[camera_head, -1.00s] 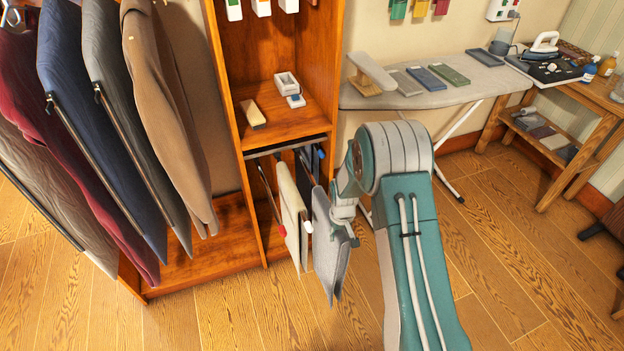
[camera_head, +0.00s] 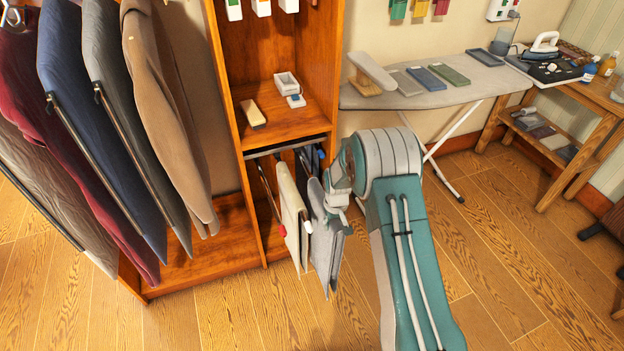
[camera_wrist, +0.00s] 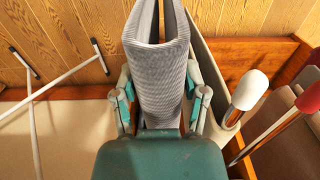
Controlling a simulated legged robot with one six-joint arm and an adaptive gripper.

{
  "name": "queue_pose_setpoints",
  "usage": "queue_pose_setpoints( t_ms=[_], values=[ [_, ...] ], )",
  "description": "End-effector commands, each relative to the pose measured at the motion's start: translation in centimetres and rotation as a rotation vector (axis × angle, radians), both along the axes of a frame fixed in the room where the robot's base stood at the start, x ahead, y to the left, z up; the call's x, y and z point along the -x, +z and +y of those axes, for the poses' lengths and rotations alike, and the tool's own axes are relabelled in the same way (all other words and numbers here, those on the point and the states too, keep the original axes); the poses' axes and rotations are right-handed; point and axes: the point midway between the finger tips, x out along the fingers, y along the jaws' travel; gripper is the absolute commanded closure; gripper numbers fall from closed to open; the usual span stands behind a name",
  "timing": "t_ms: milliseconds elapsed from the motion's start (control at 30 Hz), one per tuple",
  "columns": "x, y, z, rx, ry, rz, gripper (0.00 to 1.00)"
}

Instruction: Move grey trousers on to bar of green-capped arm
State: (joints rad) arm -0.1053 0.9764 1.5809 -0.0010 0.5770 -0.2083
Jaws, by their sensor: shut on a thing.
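The grey trousers (camera_head: 323,250) hang folded beside the right end of the wooden closet. My gripper (camera_head: 335,212) is shut on them near their upper part. In the wrist view the ribbed grey cloth (camera_wrist: 158,75) fills the space between my fingers (camera_wrist: 160,95). A white-capped arm (camera_wrist: 249,92) and a red-capped arm (camera_wrist: 310,100) show to its right. In the head view the red cap (camera_head: 282,231) and the white cap (camera_head: 307,227) are at the pull-out rack, left of the trousers. I cannot make out a green cap; my arm and the cloth hide part of the rack.
Cream trousers (camera_head: 290,208) hang just left of the grey ones. Jackets on hangers (camera_head: 160,110) fill the left. An ironing board (camera_head: 440,88) stands behind my arm, its white legs (camera_wrist: 55,85) in the wrist view. The floor (camera_head: 230,315) in front is clear.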

Motion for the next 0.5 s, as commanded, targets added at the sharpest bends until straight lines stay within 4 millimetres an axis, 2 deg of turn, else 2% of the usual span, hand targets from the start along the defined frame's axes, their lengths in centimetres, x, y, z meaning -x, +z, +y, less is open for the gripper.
queue_pose_setpoints(
  t_ms=[167,500],
  values=[
    [-0.2,0.1,0.0,0.0,0.0,-0.003,1.0],
    [-2.0,0.1,0.6,0.0,0.0,-0.004,1.0]
  ],
)
